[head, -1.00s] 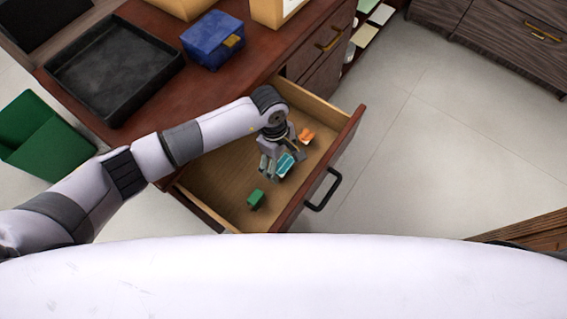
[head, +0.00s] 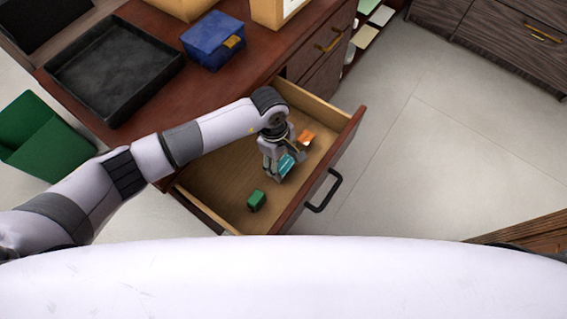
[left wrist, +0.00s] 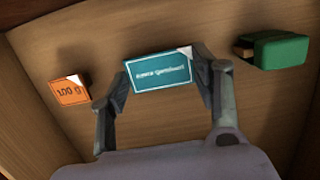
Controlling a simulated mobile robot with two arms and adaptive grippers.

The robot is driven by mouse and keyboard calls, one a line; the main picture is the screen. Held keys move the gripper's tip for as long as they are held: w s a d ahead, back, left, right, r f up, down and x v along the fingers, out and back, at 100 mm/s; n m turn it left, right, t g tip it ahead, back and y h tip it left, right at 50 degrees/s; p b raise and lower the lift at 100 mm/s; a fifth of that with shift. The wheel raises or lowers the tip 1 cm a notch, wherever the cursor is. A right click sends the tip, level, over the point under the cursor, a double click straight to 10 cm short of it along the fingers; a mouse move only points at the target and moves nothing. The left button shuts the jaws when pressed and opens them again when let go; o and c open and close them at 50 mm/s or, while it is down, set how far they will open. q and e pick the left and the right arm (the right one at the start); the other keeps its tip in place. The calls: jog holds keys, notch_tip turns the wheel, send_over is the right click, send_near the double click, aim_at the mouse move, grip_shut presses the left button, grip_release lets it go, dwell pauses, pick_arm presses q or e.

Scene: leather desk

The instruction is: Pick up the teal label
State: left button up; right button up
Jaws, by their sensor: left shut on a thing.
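The teal label (head: 286,166) is a small flat block with white writing and a white corner, inside the open drawer (head: 224,185). In the left wrist view the teal label (left wrist: 158,73) sits between the two fingers of my left gripper (left wrist: 163,88), which touch its left and right ends. My left gripper (head: 283,163) is shut on it, low in the drawer. I cannot tell whether the label is clear of the drawer floor. My right gripper is not in view.
An orange label (head: 307,137) marked "100 g" and a green block (head: 257,200) lie in the drawer on either side. The drawer's front wall with its black handle (head: 324,190) stands close by. A black tray (head: 115,70) and a blue box (head: 213,40) are on the desk.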

aim_at(282, 165)
pick_arm(q)
jog(key=shift+r+p, duration=0.35)
jog(key=shift+p, duration=0.2)
notch_tip(282, 165, up, 20)
jog(key=p, duration=1.1)
jog(key=shift+p, duration=0.3)
